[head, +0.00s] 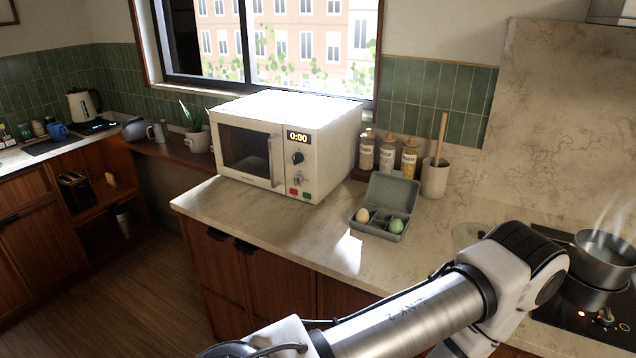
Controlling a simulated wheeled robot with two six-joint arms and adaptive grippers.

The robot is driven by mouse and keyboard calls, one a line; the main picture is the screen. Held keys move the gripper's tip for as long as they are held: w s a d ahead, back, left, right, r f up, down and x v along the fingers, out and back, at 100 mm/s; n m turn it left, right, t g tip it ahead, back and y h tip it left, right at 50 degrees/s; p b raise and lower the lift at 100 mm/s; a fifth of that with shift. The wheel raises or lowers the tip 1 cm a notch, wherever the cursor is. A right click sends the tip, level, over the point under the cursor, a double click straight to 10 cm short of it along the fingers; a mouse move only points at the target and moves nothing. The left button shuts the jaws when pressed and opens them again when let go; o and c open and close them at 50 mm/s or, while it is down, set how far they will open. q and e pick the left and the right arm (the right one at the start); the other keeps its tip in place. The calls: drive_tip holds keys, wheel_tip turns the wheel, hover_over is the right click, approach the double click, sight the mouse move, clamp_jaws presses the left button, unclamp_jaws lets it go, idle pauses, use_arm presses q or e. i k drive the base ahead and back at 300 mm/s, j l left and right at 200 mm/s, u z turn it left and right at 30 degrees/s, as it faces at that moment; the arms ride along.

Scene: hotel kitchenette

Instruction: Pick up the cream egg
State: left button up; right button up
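The cream egg (363,215) sits in the left part of an open grey-green egg box (392,187) on the marble counter. A green egg (396,226) sits to its right in the same box. The lid of the box is raised at the back. One of my arms crosses the lower right of the view, in front of the counter. No gripper shows in this view, so I see nothing of what either one holds.
A white microwave (290,145) stands left of the box. Several jars (388,155) and a utensil crock (435,178) stand behind it. A steaming pot (602,262) is on the hob (560,310) at right. The counter (290,225) left of the box is clear.

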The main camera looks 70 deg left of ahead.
sight(363, 215)
drive_tip(key=u, duration=1.9)
